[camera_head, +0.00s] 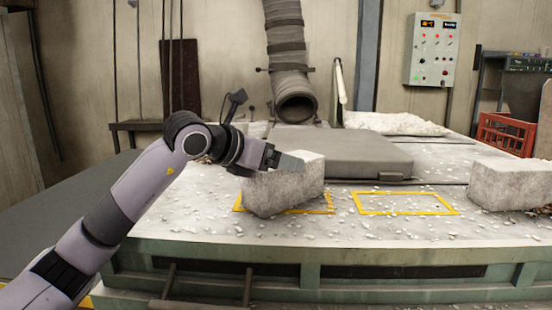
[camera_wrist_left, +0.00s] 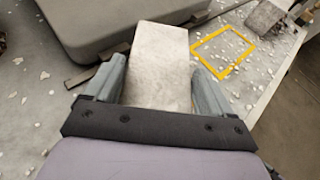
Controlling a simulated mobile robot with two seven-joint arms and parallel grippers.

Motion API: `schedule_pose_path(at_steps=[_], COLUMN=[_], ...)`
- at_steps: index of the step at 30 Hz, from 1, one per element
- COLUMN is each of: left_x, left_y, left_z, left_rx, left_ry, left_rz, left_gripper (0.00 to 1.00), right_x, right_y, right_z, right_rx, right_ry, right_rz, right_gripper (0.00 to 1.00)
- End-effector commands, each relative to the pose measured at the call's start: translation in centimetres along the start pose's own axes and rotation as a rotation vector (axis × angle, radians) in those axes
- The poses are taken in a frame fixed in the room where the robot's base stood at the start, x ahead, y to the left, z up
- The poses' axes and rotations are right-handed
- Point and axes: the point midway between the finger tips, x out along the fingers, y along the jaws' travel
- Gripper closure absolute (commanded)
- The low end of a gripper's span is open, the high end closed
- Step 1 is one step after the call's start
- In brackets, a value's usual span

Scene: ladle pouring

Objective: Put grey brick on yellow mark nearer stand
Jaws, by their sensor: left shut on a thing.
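My left gripper (camera_head: 288,160) is shut on a grey, rough brick (camera_head: 284,190), gripping it near its top. The brick is over the left yellow mark (camera_head: 322,212) and hides much of its outline. I cannot tell whether its underside touches the table. The right yellow mark (camera_head: 410,214) is an empty rectangle apart from white chips. In the left wrist view the brick (camera_wrist_left: 158,62) sits between both fingers (camera_wrist_left: 157,85), and one yellow mark (camera_wrist_left: 222,70) shows to its right. My right gripper is not in view.
A second pale block (camera_head: 508,185) lies at the right of the table (camera_head: 350,238). A flat grey slab (camera_head: 345,150) lies behind the marks, below a ribbed hose (camera_head: 288,60). A red crate (camera_head: 506,134) is behind at the right. White chips litter the tabletop.

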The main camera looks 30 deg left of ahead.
Motion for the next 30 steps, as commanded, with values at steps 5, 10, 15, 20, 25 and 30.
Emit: schedule_pose_path(at_steps=[5,10,15,20,25,30], left_x=[-0.1,0.0,-0.1,-1.9,-5.6,-9.1], left_y=[0.0,0.0,0.0,0.1,0.1,0.1], left_z=[0.2,-0.1,0.1,-0.1,-0.1,-0.1], left_rx=[0.001,0.0,0.0,0.001,0.002,0.002], left_ry=[-0.011,0.0,0.0,-0.003,-0.004,-0.003], left_rz=[0.001,0.0,0.0,0.003,0.006,0.004], left_gripper=[1.0,0.0,0.0,0.0,0.0,0.0], right_x=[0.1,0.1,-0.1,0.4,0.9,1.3], right_y=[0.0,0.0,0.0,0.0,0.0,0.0], right_z=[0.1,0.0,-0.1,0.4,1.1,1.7], right_rx=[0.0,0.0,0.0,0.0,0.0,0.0], right_ry=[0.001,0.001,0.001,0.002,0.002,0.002], right_rz=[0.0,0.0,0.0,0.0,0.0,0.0], right_gripper=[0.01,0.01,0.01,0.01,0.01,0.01])
